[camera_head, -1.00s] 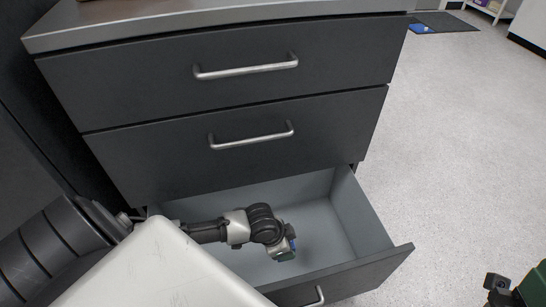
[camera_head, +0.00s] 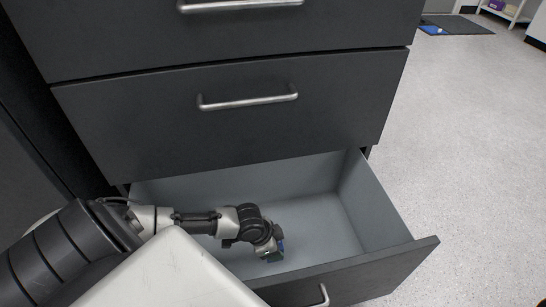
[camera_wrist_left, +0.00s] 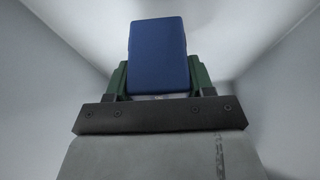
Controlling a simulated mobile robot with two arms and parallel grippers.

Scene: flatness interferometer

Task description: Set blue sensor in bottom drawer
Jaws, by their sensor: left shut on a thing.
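The bottom drawer (camera_head: 345,277) is pulled open, grey inside and empty apart from my left arm's end. My left gripper (camera_head: 272,252) is down inside the drawer, near its middle. In the left wrist view my left gripper (camera_wrist_left: 158,80) has its green fingers shut on the blue sensor (camera_wrist_left: 158,52), one finger on each side. In the head view only a small bit of blue shows at the gripper. I cannot tell whether the sensor touches the drawer floor (camera_head: 320,230). My right gripper is not in view.
Two closed dark drawers with bar handles (camera_head: 248,101) stand above the open one. The drawer's front panel and right wall (camera_head: 378,200) border the gripper. The speckled floor (camera_head: 460,140) at the right is clear. A dark mat (camera_head: 458,25) with a blue item lies far back.

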